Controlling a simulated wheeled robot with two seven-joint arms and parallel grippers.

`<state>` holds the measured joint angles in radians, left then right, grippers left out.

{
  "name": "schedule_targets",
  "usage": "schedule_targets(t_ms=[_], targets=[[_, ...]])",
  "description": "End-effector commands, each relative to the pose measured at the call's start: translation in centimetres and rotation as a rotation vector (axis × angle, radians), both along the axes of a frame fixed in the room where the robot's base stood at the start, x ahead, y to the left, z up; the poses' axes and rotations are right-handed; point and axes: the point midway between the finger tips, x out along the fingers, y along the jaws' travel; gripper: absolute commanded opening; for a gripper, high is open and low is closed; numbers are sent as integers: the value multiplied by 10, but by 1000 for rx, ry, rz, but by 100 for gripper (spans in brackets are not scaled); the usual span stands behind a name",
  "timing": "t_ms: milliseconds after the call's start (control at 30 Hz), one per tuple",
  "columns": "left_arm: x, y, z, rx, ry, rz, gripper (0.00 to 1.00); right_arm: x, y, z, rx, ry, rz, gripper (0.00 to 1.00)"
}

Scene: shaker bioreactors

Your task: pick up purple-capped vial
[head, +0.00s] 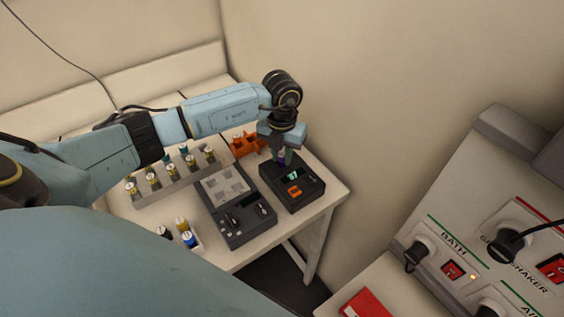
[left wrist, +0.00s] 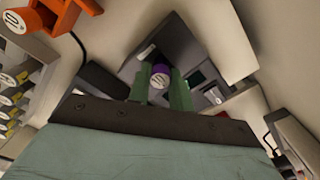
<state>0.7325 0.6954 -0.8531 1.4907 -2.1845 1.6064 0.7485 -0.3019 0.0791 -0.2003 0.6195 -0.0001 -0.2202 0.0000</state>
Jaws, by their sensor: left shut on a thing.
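A purple-capped vial (left wrist: 160,72) shows in the left wrist view, its cap between my two green fingertips. My left gripper (left wrist: 163,88) is shut on it. In the head view the left gripper (head: 281,158) points down at the back of a dark device (head: 306,189) with a small lit display and an orange part. A bit of the purple cap (head: 281,162) shows at the fingertips there. Whether the vial still sits in the device or is clear of it, I cannot tell. The right gripper is in neither view.
An orange holder (head: 246,145) stands behind the device. A grey rack (head: 150,192) with several vials is at the left. A grey device (head: 232,205) stands beside the dark one. A small holder with coloured-cap vials (head: 186,232) is near the front. A wall closes the right side.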

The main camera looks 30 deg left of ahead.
Motion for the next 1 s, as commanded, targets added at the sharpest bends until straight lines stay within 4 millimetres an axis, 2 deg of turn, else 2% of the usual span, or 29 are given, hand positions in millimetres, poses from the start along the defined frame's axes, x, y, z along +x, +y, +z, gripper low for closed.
schedule_targets(t_ms=[267, 367, 700, 833, 1000], targets=[[0, 0, 5, 0, -2, 0, 8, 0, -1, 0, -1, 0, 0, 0], [1, 0, 17, 0, -5, 1, 8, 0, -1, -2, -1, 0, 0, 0], [1, 0, 83, 1, -5, 0, 8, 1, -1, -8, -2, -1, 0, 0], [1, 0, 96, 0, -2, 1, 8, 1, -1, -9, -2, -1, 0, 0], [0, 0, 101, 0, -1, 1, 8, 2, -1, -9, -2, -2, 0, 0]])
